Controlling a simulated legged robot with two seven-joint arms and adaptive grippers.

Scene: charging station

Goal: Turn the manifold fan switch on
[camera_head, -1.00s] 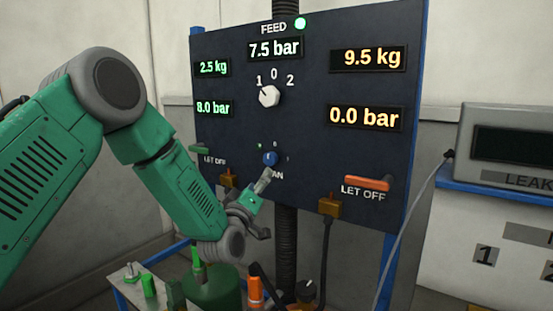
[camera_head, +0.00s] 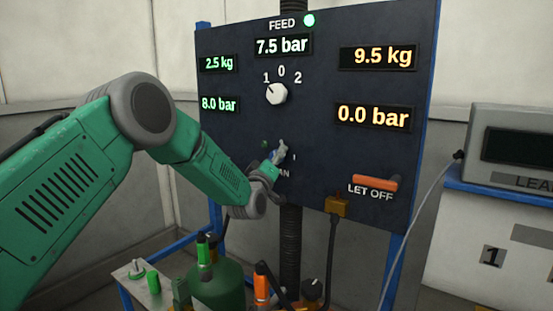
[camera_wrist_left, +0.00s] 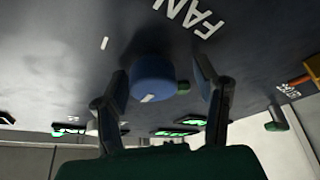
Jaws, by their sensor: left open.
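The manifold fan switch is a blue round knob, seen in the left wrist view (camera_wrist_left: 153,75) on the dark panel (camera_head: 225,140), beside the FAN lettering (camera_wrist_left: 188,15). A white mark shows on its near edge. My left gripper (camera_head: 279,152) is at the panel's lower middle in the head view and hides the knob there. In the left wrist view its two open fingers (camera_wrist_left: 161,80) stand on either side of the knob. I cannot tell whether they touch it. My right gripper is not in view.
Above is a white selector knob (camera_head: 276,94) marked 1, 0, 2, under a lit green lamp (camera_head: 309,20). An orange LET OFF handle (camera_head: 375,183) is at lower right. Below are a green tank (camera_head: 217,287), an orange-topped item (camera_head: 262,283) and a dark hose (camera_head: 290,240).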

